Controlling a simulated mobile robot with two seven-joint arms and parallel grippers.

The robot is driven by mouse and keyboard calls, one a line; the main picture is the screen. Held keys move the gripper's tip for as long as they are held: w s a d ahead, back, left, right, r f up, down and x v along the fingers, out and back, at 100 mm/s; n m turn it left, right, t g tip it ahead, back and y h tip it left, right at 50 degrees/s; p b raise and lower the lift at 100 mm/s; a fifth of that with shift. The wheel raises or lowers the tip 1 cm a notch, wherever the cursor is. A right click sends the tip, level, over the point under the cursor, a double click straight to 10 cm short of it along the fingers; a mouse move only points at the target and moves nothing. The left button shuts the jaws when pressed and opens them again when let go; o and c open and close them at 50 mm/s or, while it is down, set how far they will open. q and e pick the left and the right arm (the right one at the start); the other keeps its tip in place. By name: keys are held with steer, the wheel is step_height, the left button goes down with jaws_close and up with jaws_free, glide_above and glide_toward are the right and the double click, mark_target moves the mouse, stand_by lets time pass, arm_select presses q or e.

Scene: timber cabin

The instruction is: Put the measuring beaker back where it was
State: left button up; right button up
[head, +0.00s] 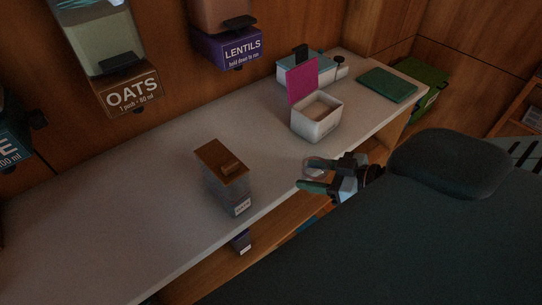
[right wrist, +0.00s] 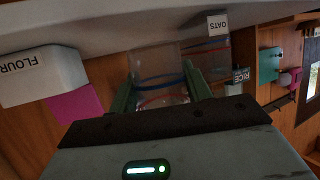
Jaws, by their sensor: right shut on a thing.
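The measuring beaker is a small clear vessel with a reddish rim. In the head view the beaker (head: 316,165) sits between the fingers of my right gripper (head: 313,175), by the front edge of the counter. In the right wrist view the clear beaker (right wrist: 160,72), with a blue and a red band, lies between the two green fingers of my right gripper (right wrist: 158,85). The right gripper is shut on it. Part of the beaker is hidden by the fingers and wrist. My left gripper is not in view.
A clear jar with a brown lid (head: 222,160) stands on the counter (head: 130,225). A white flour tub (head: 315,124) with its pink lid raised stands behind my gripper. A green board (head: 388,84) lies farther right. OATS (head: 132,95) and LENTILS (head: 240,48) dispensers hang on the wall.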

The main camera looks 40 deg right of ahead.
mark_target(315, 159)
steer(key=w, duration=0.4)
steer(key=w+a, duration=0.1)
steer(key=w, duration=0.4)
steer(key=w+f, duration=0.1)
steer(key=w, duration=0.3)
steer(key=shift+w+a+f, duration=0.1)
steer(key=shift+w+a, duration=0.1)
steer(key=shift+a, duration=0.2)
steer(key=shift+f, duration=1.8)
steer(key=shift+w+f, duration=0.1)
steer(key=o, duration=1)
steer(key=shift+d, duration=0.1)
steer(key=v, duration=1.2)
